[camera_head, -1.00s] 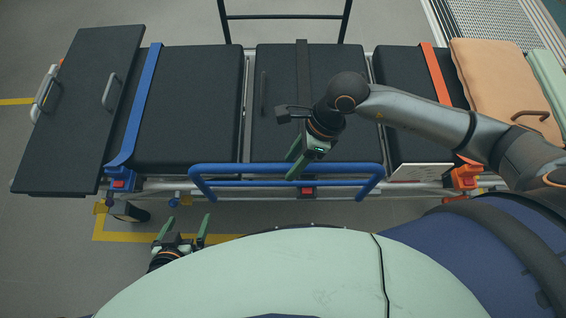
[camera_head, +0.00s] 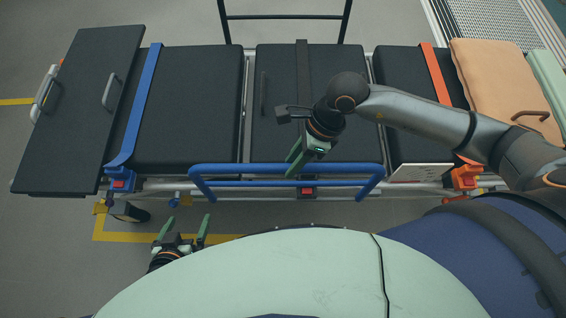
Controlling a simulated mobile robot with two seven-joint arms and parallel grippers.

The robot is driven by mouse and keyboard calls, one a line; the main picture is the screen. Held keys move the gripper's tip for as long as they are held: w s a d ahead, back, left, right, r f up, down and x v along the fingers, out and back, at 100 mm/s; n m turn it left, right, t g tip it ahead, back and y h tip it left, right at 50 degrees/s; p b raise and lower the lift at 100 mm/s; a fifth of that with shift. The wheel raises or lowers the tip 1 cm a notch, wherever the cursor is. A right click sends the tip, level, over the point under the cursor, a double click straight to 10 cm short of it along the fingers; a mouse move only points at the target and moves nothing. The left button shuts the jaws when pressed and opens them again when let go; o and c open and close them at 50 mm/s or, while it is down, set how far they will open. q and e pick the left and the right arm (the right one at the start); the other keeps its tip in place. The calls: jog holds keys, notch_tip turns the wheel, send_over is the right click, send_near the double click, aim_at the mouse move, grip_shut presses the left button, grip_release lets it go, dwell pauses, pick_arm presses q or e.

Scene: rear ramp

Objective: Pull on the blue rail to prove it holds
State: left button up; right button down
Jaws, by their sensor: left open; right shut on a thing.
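The blue rail (camera_head: 235,169) runs along the near side of a stretcher with black pads (camera_head: 190,110). It has two bars joined by slanted ends. My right gripper (camera_head: 297,166) reaches over the middle pad from the right, and its green fingers are shut on the top bar of the rail near its middle. The far finger partly hides the grip. My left gripper (camera_head: 188,222) is low at the near side, left of the rail's left end. Its two green fingers are apart, with nothing between them.
A blue strap (camera_head: 143,95) and an orange strap (camera_head: 437,75) cross the pads. A tan pillow (camera_head: 495,80) lies at the right end. A black frame (camera_head: 285,17) stands behind the stretcher. Open floor with yellow lines (camera_head: 112,237) lies at the near left.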

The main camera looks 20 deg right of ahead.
jog(key=shift+s+a, duration=0.1)
jog(key=shift+s, duration=0.25)
dwell(0.6)
jog(key=shift+s+a, duration=0.1)
jog(key=shift+s, duration=0.25)
jog(key=shift+s+a+f, duration=0.15)
jog(key=shift+s, duration=0.3)
jog(key=shift+w, duration=0.2)
jog(key=shift+w+d, duration=0.2)
jog(key=shift+w, duration=0.25)
jog(key=shift+w+d, duration=0.1)
